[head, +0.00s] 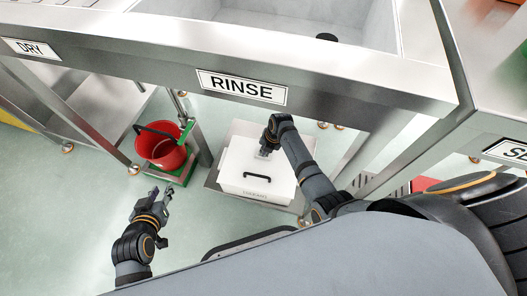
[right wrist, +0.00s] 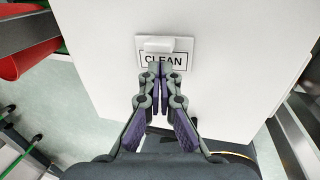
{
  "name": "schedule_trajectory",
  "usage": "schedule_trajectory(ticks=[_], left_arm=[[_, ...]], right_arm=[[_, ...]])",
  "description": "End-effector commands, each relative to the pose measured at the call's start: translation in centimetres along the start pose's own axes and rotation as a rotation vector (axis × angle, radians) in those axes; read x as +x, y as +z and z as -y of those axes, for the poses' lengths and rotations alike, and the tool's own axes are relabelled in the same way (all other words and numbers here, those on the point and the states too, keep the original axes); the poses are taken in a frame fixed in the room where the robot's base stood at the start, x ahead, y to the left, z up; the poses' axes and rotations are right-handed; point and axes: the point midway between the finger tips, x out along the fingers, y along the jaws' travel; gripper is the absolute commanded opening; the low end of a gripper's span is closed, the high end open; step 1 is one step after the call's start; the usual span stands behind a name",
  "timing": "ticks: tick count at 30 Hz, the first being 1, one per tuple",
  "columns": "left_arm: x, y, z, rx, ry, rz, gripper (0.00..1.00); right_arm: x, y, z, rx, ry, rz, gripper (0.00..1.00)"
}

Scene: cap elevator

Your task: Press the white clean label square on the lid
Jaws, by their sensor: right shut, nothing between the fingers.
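The white lid (head: 240,158) tops a white box under the RINSE counter in the head view. In the right wrist view the lid (right wrist: 100,60) fills the middle and bears a white CLEAN label (right wrist: 178,62) with a raised white block (right wrist: 158,45) at its top edge. My right gripper (head: 265,153) is shut and empty over the far part of the lid. In the right wrist view its fingertips (right wrist: 159,72) overlap the lower middle of the label; I cannot tell whether they touch. My left gripper (head: 160,192) is open and empty, above the floor.
A black handle (head: 257,177) sits on the lid, nearer than my right gripper. A red bucket (head: 164,150) stands left of the box. The RINSE counter edge (head: 330,98) runs above and beyond the box. The floor at the left is open.

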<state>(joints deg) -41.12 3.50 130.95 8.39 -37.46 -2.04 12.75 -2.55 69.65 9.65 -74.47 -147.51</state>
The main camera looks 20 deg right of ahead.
Motion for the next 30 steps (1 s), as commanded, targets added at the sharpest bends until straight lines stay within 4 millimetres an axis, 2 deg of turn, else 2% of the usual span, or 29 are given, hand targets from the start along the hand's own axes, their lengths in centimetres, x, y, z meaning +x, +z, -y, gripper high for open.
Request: schedule_trajectory(ticks=[1, 12, 30], left_arm=[[-0.6, -0.8, -0.1, 0.001, 0.0, -0.001, 0.32], [-2.3, -3.0, -0.3, 0.001, 0.0, -0.001, 0.32], [-2.2, -2.9, -0.2, 0.001, 0.0, -0.002, 0.32]], right_arm=[[-0.8, 0.0, -0.2, 0.0, 0.0, 0.0, 0.0], [-3.3, 0.0, -0.8, 0.0, 0.0, 0.0, 0.0], [-3.1, 0.0, -0.8, 0.0, 0.0, 0.0, 0.0]])
